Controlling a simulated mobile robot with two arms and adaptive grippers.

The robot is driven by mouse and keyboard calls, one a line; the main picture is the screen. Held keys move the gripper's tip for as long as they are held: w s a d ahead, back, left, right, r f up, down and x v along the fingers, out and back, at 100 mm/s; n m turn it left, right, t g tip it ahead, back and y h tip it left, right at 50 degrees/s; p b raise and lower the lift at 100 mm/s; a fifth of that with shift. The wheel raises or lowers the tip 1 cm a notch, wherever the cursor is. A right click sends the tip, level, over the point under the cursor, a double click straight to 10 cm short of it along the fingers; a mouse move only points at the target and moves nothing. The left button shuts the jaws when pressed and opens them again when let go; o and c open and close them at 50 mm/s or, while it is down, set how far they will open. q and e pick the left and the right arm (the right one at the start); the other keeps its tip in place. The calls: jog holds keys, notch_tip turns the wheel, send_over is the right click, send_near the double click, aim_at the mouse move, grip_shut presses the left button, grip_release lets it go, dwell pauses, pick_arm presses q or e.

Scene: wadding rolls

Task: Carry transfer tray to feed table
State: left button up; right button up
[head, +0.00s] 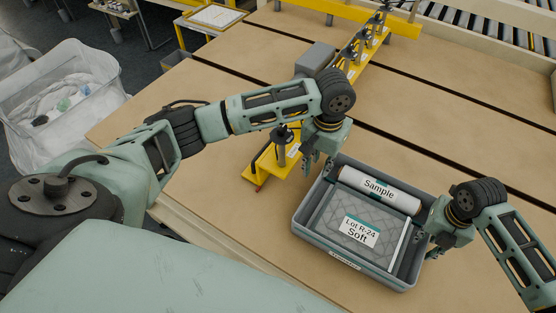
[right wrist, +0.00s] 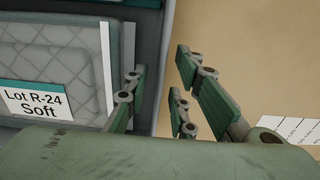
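The grey transfer tray (head: 312,240) sits on a tan table. In it lie a white roll labelled "Sample" (head: 380,190) and a quilted grey pack labelled "Lot R-24 Soft" (head: 335,215). My left gripper (head: 318,165) points down at the tray's upper left wall, fingers apart; contact cannot be told. My right gripper (head: 424,243) is at the right wall. In the right wrist view its fingers (right wrist: 160,90) are spread, one inside the tray and the others outside, with the tray wall (right wrist: 162,50) between them and a gap on the outer side.
A yellow rail with dark clamps (head: 358,48) and a yellow foot (head: 265,170) stands behind the tray. Dark slots (head: 430,155) cross the tan table (head: 215,80). A roller conveyor (head: 460,20) is at the back right. A white bag bin (head: 60,100) stands at left.

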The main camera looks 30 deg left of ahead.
notch_tip(320, 180, up, 11)
jog(key=shift+r, duration=0.15)
pick_arm(q)
jog(key=shift+f, duration=0.1)
dwell(0.6)
